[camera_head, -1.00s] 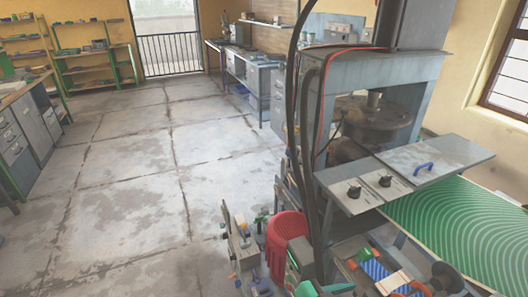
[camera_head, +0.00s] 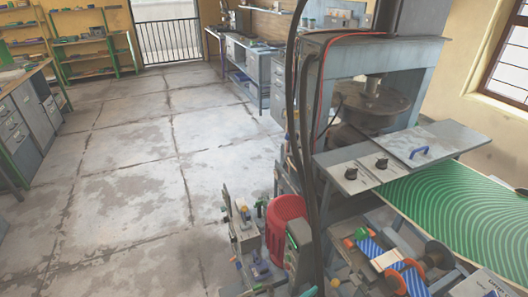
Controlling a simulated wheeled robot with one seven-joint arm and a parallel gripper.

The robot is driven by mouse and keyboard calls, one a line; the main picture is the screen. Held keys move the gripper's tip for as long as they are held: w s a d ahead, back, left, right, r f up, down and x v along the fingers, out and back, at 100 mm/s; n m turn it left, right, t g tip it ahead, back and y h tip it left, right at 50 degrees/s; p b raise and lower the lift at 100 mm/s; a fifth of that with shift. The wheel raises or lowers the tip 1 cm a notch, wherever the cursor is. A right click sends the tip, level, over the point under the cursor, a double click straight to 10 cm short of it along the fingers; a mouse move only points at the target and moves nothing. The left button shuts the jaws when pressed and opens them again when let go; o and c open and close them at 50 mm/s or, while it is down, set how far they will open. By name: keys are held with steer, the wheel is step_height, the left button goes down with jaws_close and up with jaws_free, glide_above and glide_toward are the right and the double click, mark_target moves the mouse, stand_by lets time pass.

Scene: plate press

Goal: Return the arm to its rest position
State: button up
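No part of my arm can be made out for certain in the head view, and my gripper is not in view. Its pose and whether it holds anything cannot be seen. The plate press (camera_head: 420,47) stands right of the middle, a grey-blue frame with a round metal part (camera_head: 372,103) inside it. A grey panel (camera_head: 435,142) with a blue handle (camera_head: 419,152) and dark knobs juts out in front. A board with a green wavy pattern (camera_head: 455,220) lies to the right of and below this panel.
A red container (camera_head: 287,222) and a cluttered cart with a blue striped item (camera_head: 372,250) and orange rings (camera_head: 410,277) stand below the press. Dark cables (camera_head: 292,90) hang before it. The concrete floor (camera_head: 130,200) at left is clear; benches and shelves line the walls.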

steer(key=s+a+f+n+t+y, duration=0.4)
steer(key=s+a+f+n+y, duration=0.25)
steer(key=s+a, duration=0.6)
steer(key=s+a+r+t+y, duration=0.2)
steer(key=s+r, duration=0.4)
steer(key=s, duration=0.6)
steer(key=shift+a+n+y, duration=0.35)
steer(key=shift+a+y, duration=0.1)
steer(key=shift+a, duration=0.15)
